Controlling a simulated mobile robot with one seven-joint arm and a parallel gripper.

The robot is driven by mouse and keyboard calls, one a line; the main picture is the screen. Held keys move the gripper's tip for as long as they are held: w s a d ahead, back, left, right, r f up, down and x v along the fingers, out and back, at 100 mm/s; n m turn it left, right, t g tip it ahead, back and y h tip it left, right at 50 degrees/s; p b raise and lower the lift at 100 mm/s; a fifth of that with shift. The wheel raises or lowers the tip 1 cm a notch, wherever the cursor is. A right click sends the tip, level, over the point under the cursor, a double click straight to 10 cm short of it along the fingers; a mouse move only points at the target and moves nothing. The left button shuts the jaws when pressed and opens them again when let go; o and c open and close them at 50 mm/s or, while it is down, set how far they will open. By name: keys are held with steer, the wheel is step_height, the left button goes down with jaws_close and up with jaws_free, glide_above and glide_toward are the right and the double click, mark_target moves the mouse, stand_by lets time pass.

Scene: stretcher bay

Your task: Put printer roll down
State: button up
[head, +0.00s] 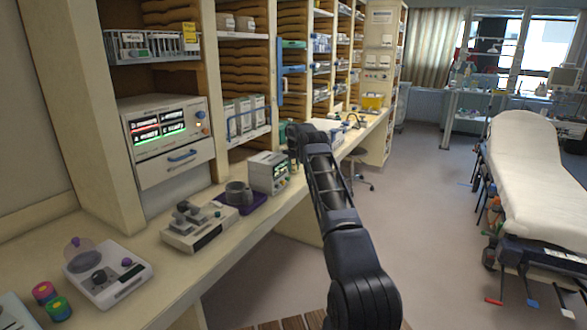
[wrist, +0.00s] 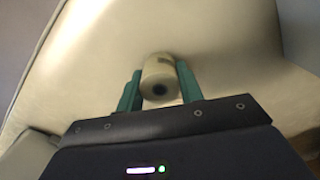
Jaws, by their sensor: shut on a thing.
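The printer roll (wrist: 158,72) is a cream-white cylinder with a dark hole in the end that faces the wrist camera. My gripper (wrist: 160,82) has two green fingers, one on each side of the roll, and is shut on it. Beyond the roll in the wrist view is a pale cream surface (wrist: 95,45), which looks like the counter top. I cannot tell whether the roll touches it. In the head view my arm reaches over the long counter (head: 183,262), and the roll is not clearly visible there.
Near my arm's end stands a grey boxy device (head: 268,172). Left of it are a purple mat (head: 246,208) with a grey pot, a beige instrument (head: 197,228) and a white scale-like device (head: 108,275). Shelves rise behind. A stretcher (head: 530,165) stands right, with clear floor between.

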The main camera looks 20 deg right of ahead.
steer(key=o, duration=1)
steer(key=shift+f, duration=0.1)
